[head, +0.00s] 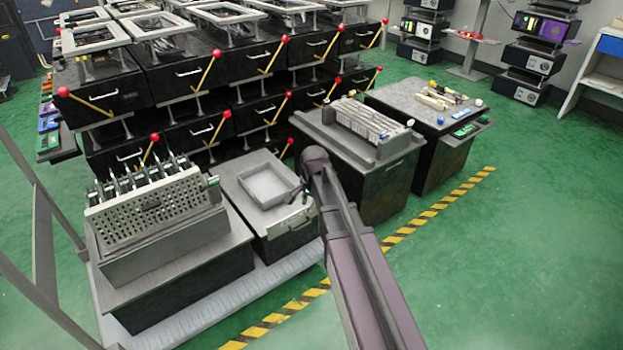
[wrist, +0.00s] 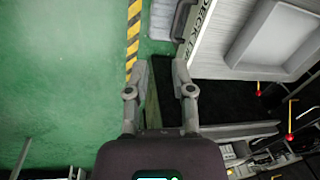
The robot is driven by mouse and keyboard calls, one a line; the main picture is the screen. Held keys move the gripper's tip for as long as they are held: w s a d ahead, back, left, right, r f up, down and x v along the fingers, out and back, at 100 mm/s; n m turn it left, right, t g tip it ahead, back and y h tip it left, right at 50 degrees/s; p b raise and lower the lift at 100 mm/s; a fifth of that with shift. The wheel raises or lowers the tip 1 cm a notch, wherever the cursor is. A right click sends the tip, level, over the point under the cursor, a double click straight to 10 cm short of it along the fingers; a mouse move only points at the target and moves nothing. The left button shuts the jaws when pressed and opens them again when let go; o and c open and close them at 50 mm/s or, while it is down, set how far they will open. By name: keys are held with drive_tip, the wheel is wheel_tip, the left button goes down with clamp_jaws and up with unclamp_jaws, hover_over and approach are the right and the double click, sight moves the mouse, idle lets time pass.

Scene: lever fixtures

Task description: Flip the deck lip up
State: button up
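The words "DECK LIP" show on the pale front edge (wrist: 196,28) of a grey-topped cabinet in the wrist view. A shallow grey tray (wrist: 275,38) is set in that top. In the head view the cabinet with the tray (head: 268,186) stands at centre left, with a small fitting (head: 292,214) at its front edge. I cannot tell whether the lip is raised or flat. My gripper (wrist: 157,72) is open, its fingers apart with nothing held. Its right fingertip is close to the cabinet edge; contact is unclear.
A perforated rack (head: 155,205) stands on a cabinet to the left. A cabinet with a ribbed block (head: 370,125) stands to the right. Red-knobbed levers (head: 210,70) line the dark units behind. Green floor (head: 510,260) is clear at right, beyond the striped tape (head: 405,228).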

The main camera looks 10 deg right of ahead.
drive_tip(key=s+r+n+p, duration=0.3)
drive_tip(key=s+r+p, duration=0.2)
drive_tip(key=r+p, duration=0.6)
drive_tip(key=shift+s+a+r, duration=0.25)
drive_tip(key=shift+s+r, duration=0.05)
drive_tip(key=shift+r, duration=0.15)
idle(0.6)
drive_tip(key=s+n+g, duration=0.1)
drive_tip(key=s+n, duration=0.6)
drive_tip(key=s, duration=0.4)
wheel_tip(320, 180, up, 23)
drive_tip(key=p, duration=2.3)
drive_tip(key=shift+s+a+n+h, duration=0.3)
drive_tip(key=shift+a+n, duration=0.05)
drive_tip(key=shift+n, duration=0.05)
drive_tip(key=shift+a+f, duration=0.1)
drive_tip(key=shift+a, duration=0.05)
